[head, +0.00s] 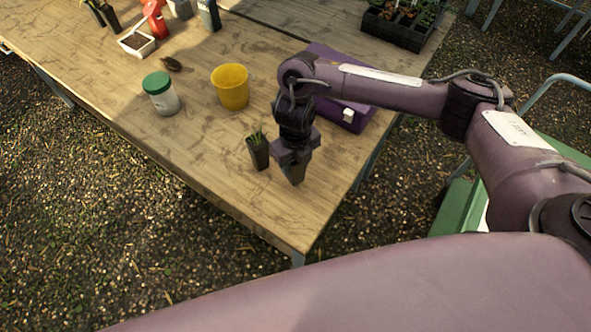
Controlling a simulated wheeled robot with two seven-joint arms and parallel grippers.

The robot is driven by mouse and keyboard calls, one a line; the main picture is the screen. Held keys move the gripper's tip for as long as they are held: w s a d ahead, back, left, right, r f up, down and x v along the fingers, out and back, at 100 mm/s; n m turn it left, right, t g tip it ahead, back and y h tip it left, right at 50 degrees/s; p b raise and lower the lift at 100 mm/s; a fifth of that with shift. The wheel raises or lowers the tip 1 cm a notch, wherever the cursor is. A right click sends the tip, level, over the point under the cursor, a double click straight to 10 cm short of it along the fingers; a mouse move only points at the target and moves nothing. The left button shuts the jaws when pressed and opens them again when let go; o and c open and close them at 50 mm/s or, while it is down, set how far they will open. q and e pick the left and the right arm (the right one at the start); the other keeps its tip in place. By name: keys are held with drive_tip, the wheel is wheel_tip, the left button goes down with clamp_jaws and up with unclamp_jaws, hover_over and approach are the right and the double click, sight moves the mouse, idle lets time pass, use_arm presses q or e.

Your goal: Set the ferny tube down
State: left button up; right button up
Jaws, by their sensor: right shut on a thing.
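My right gripper (294,172) points down near the front right corner of the table. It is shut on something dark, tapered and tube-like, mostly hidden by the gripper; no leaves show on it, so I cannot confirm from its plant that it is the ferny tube. Its lower end is low over the wood; I cannot tell whether it touches. A dark tube with thin green leaves (259,153) stands on the table just left of the gripper, a small gap apart. My left gripper is not in view.
The wooden table (205,160) has free room at front left. A yellow bucket (230,90), a green-lidded jar (161,97) and a purple case (345,113) stand farther back. A black plant tray (395,28) is at the far right, a white tray (137,46) at the far left.

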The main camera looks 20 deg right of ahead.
sight(296, 171)
wheel_tip(296, 171, down, 4)
drive_tip(key=shift+r+b, duration=0.15)
drive_tip(key=shift+b, duration=0.5)
drive_tip(key=shift+f, duration=0.25)
drive_tip(key=o, duration=1.1)
drive_tip(key=shift+c, duration=0.2)
drive_tip(key=shift+r, duration=0.1)
drive_tip(key=shift+r, duration=0.3)
wheel_tip(296, 171, up, 10)
drive_tip(key=shift+r+p, duration=0.1)
drive_tip(key=shift+p, duration=1.05)
drive_tip(key=shift+r, duration=0.7)
